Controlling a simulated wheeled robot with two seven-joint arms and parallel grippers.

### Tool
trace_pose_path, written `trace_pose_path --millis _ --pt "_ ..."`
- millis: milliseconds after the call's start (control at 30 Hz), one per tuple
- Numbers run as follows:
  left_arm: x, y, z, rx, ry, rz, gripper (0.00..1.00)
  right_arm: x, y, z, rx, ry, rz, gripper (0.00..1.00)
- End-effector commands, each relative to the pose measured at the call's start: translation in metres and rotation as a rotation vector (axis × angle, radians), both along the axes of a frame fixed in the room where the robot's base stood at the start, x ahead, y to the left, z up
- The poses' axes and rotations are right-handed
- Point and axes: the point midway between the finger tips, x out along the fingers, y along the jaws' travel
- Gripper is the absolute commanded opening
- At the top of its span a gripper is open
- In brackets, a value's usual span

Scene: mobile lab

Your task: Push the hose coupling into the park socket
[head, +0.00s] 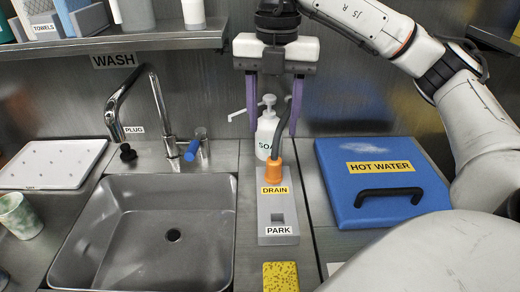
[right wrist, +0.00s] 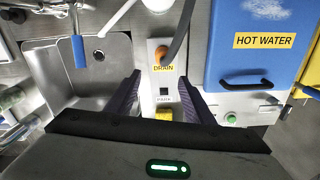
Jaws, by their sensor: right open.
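The orange hose coupling (head: 273,170) stands upright at the DRAIN position of the grey socket block (head: 262,206), with a dark hose rising from its top. In the right wrist view the coupling (right wrist: 163,57) is beyond my fingertips. The park socket (head: 277,218) is a dark square opening nearer the front, above the PARK label; nothing is in it. My right gripper (head: 286,132) points down with its two purple fingers apart, above and behind the coupling, with the hose showing between them. It also shows in the right wrist view (right wrist: 163,82), open and empty. My left gripper is not in view.
A soap bottle (head: 267,130) stands just behind the block. The sink (head: 150,235) lies left, and a blue HOT WATER lid (head: 375,185) with a black handle lies right. A yellow sponge (head: 281,277) lies in front. A shelf (head: 115,40) juts out upper left.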

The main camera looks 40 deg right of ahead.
Motion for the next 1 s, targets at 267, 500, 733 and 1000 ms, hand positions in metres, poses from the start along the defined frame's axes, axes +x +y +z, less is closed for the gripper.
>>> trace_pose_path --millis 267,500,733,1000 --pt "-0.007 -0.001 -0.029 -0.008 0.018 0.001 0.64 -0.001 -0.004 -0.042 -0.012 0.002 -0.011 0.48" --pt "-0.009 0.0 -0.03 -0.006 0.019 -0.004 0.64 0.001 -0.007 -0.057 -0.011 0.0 -0.012 0.48" --pt "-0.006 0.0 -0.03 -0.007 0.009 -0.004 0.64 0.004 -0.012 -0.091 -0.011 0.001 -0.01 0.48" --pt "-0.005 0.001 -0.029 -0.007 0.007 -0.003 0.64 0.004 -0.011 -0.1 -0.009 -0.001 -0.009 0.48"
